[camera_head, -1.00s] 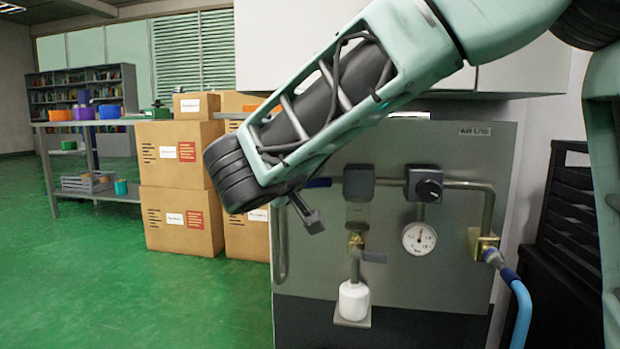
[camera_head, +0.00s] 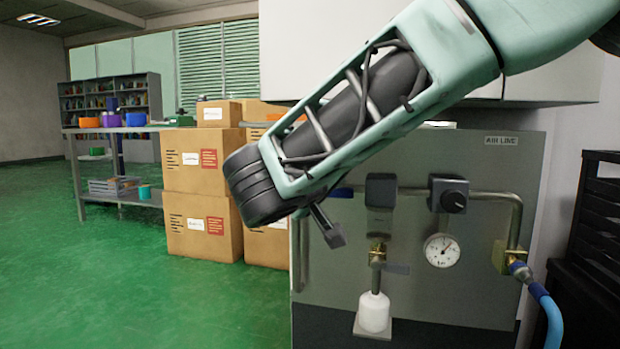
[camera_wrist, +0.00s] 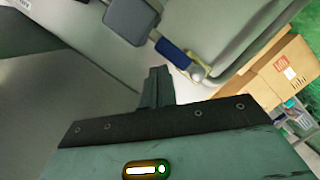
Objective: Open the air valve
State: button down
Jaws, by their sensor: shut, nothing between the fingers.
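The air line panel (camera_head: 470,285) is grey, with pipes and fittings. The air valve has a blue lever (camera_head: 342,192), mostly hidden behind my arm in the head view. In the wrist view the blue lever (camera_wrist: 173,52) lies along the pipe, beside a brass body (camera_wrist: 190,67). My gripper (camera_head: 334,240) is in front of the panel, below and left of the lever in the head view. Its fingers (camera_wrist: 157,72) are shut and empty, with the tips close to the lever in the wrist picture. I cannot tell how large the gap is.
A regulator knob (camera_head: 453,201), a gauge (camera_head: 441,250) and a white-bowled filter (camera_head: 374,312) are on the panel. A blue hose (camera_head: 548,310) leaves at right. Cardboard boxes (camera_head: 200,180) stand left of the panel. The green floor (camera_head: 120,280) is clear.

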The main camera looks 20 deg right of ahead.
jog(key=p+v, duration=0.6)
jog(key=v, duration=1)
jog(key=s+d+f+n+g+y+p, duration=0.4)
jog(key=s+d+f+g+p, duration=0.2)
jog(key=s+g, duration=0.1)
jog(key=s+a+f+n+g+y+p, duration=0.2)
jog(key=s+a+n+g+y+p, duration=0.15)
jog(key=s+y+p, duration=0.55)
notch_tip(320, 180, up, 38)
jog(key=p, duration=3.5)
jog(key=shift+s+a+m+h, duration=0.3)
jog(key=shift+m, duration=0.05)
